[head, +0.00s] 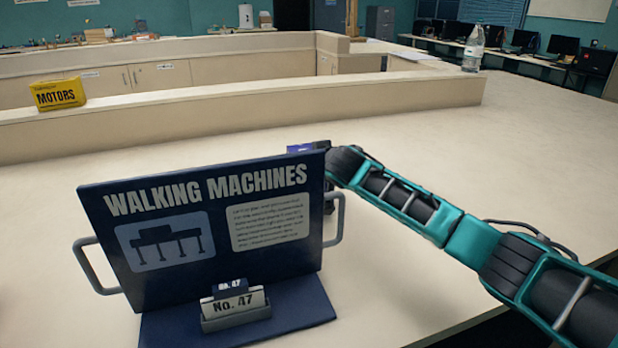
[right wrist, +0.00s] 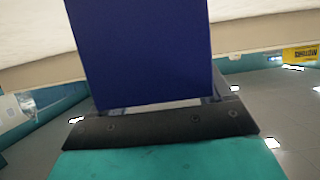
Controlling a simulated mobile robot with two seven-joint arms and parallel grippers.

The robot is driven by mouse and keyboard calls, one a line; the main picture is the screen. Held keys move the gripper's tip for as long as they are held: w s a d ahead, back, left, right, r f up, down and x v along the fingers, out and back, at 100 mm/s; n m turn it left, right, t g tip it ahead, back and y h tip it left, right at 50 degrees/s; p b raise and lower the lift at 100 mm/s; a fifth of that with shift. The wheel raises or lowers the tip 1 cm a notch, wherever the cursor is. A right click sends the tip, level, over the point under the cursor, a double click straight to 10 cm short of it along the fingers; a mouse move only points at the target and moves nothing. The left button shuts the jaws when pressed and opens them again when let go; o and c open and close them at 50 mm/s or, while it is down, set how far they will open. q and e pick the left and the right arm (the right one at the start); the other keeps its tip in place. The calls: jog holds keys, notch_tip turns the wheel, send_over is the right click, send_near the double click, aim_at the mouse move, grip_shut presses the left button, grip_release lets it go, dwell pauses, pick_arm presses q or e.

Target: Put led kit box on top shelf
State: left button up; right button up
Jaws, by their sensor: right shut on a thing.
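A dark blue box, its label not visible, fills the middle of the right wrist view (right wrist: 140,50); I take it to be the led kit box. My right gripper (right wrist: 165,100) is shut on it. In the head view, a small blue-purple piece of it (head: 300,148) shows above the sign's top right edge, and the sign hides the rest and most of the gripper. A long raised cream ledge (head: 250,122) runs across the back of the table; I cannot tell whether it is the top shelf. My left gripper is in neither view.
A navy "WALKING MACHINES" sign (head: 170,283) with side handles and a No. 47 card holder (head: 236,312) stands in front.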

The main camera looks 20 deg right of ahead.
jog(key=c, duration=1)
jog(key=shift+r, duration=0.2)
jog(key=shift+c, duration=1)
